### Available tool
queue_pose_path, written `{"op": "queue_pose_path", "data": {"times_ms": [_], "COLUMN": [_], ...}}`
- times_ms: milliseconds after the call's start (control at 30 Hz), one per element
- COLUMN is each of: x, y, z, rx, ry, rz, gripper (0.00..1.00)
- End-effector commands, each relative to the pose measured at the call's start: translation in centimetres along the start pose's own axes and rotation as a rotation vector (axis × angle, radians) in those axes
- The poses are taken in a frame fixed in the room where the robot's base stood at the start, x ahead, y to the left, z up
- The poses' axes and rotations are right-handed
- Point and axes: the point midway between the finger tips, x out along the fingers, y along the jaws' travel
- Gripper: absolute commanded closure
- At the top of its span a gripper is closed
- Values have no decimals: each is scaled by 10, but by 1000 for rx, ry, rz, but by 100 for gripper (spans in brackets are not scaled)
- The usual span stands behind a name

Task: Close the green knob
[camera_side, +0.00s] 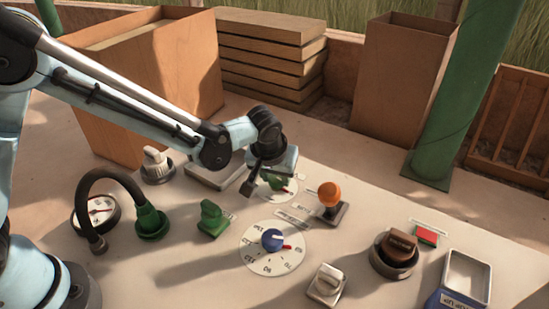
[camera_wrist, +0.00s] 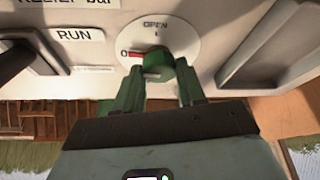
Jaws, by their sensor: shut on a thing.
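The green knob (camera_wrist: 181,68) sits on a round white dial (camera_wrist: 178,32) marked "OPEN" and "0", and a red pointer lies beside the "0". My gripper (camera_wrist: 160,74) is shut on the knob, with a finger on each side of it. In the side view, my gripper (camera_side: 264,178) reaches down over the panel to the green knob (camera_side: 277,184), which is partly hidden behind it.
A larger dial with a blue knob (camera_side: 271,239) is in front of my gripper. An orange-topped lever (camera_side: 330,196) stands close on the right. Another green handle (camera_side: 212,218) stands to the left. In the wrist view, a "RUN" label (camera_wrist: 75,35) is on the left.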

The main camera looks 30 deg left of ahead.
Motion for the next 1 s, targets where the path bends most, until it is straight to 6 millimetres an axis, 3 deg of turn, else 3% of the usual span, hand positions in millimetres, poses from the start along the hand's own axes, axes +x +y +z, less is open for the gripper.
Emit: {"op": "queue_pose_path", "data": {"times_ms": [300,800,833,967,1000], "x": [0,0,0,0,0], "y": [1,1,1,1,1], "z": [0,0,0,0,0], "rx": [-97,-111,-111,-111,-110], "ry": [0,0,0,-1,-1], "rz": [-39,-45,-45,-45,-45], "gripper": [91,91,56,37,37]}}
